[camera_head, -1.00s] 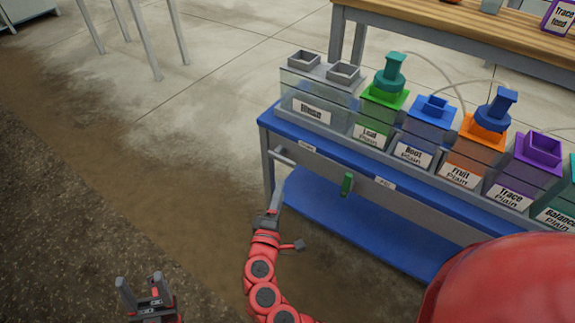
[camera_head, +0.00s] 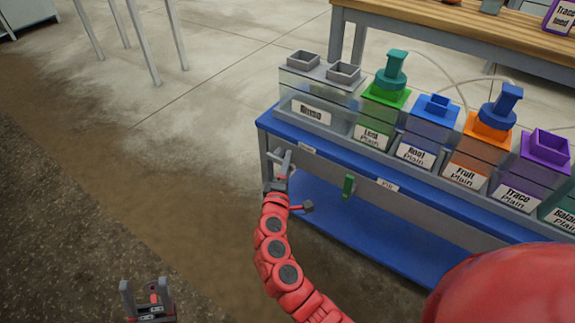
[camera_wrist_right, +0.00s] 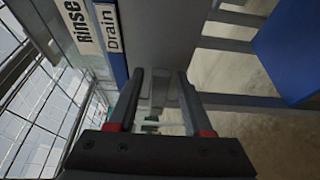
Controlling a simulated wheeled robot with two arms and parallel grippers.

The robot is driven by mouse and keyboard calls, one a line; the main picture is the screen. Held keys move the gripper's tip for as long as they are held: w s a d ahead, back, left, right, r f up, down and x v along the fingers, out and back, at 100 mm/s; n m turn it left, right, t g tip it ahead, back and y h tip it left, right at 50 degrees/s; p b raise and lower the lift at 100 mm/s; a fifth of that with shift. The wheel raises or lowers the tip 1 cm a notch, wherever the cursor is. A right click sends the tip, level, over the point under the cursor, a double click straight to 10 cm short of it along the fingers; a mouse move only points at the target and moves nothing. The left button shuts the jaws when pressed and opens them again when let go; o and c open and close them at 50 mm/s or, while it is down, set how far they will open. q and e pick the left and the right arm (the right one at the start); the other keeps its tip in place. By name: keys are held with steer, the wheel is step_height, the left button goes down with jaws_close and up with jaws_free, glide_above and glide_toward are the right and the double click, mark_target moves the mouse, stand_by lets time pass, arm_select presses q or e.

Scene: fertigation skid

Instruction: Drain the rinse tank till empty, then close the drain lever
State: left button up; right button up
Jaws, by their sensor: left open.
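The rinse tank (camera_head: 335,111), a clear box labelled Rinse, stands at the left end of the blue-topped skid. I cannot tell its liquid level. My right gripper (camera_head: 278,158) is at the front of the skid below this tank, by the grey drain lever, which it mostly hides in the head view. In the right wrist view the fingers (camera_wrist_right: 160,100) are apart, with the pale grey lever (camera_wrist_right: 160,90) seemingly between them, below the Drain label (camera_wrist_right: 112,28). I cannot tell if they touch it. My left gripper (camera_head: 147,300) is open and empty, low at the left.
A green lever (camera_head: 348,187) hangs on the skid's front, right of my right gripper. Green, blue, orange and purple tanks stand in a row right of the rinse tank. A wooden table (camera_head: 470,38) stands behind. The floor (camera_head: 160,170) left of the skid is clear.

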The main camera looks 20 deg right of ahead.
jaws_close()
stand_by(1.2)
